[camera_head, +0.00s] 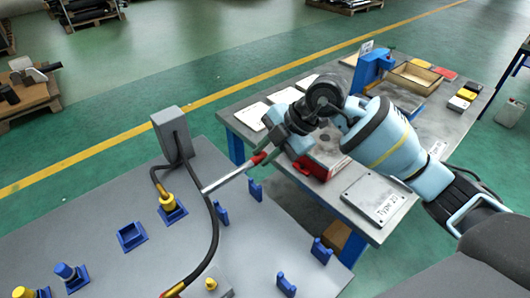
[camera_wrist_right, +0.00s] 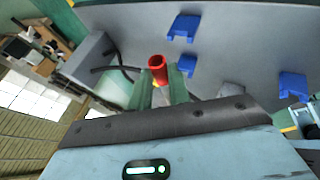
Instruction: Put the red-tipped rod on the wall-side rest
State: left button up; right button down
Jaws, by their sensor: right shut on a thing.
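My right gripper (camera_head: 272,149) is shut on the red-tipped rod (camera_head: 225,181), near its red end, which also shows between the fingers in the right wrist view (camera_wrist_right: 158,66). The grey rod sticks out to the lower left, above the grey table. Blue rests stand below in two pairs: one pair has a rest (camera_head: 222,214) and another (camera_head: 254,190); the other pair has a rest (camera_head: 320,250) and another (camera_head: 286,285). Which one is the wall-side rest I cannot tell. The rod appears apart from all of them. My left gripper is out of view.
A grey post (camera_head: 173,136) with a black hose (camera_head: 213,225) stands at the table's back. The second table (camera_head: 245,120) bears a red box (camera_head: 313,168), a Type 21 plate (camera_head: 374,196) and a tray (camera_head: 413,78).

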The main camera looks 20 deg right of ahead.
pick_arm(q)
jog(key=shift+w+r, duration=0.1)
pick_arm(e)
jog(key=shift+r+p, duration=0.2)
jog(key=shift+p, duration=0.2)
pick_arm(q)
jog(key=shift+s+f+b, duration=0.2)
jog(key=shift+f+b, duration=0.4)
jog(key=shift+b, duration=0.25)
pick_arm(e)
notch_tip(320, 180, down, 6)
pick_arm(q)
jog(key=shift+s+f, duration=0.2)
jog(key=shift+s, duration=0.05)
pick_arm(e)
jog(key=shift+f, duration=0.7)
